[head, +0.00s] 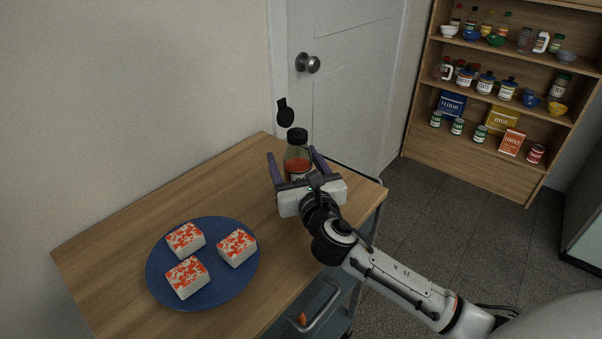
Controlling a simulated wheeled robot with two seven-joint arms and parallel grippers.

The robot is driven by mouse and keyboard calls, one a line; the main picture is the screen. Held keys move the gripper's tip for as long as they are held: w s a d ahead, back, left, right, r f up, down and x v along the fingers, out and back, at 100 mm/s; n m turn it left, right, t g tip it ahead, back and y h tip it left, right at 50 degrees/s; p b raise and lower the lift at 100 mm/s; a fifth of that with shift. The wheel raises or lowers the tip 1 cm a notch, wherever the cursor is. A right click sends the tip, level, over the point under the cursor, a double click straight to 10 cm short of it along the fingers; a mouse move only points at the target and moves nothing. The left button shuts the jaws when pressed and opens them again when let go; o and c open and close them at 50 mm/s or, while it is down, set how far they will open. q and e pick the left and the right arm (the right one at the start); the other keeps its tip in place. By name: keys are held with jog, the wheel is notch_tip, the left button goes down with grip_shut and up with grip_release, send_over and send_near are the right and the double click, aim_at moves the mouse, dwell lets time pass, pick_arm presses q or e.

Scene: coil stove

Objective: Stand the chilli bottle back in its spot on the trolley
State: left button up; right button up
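The chilli bottle (297,160), clear with red contents and a black cap, is upright at the far end of the wooden trolley top (218,195). My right gripper (298,160) reaches it from the near side. Its two dark fingers are spread on either side of the bottle, and a gap shows at least on the left. The gripper body hides the bottle's lower part and base, so I cannot see its contact with the trolley. My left gripper is not in view.
A blue plate (212,296) with three red-flecked white blocks (237,247) sits at the trolley's near left. A door (345,90) is behind, and a stocked shelf (480,165) stands at the right.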

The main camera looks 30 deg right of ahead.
aim_at(302, 175)
jog(key=v, duration=1.1)
jog(key=shift+s, duration=0.1)
dwell(1.6)
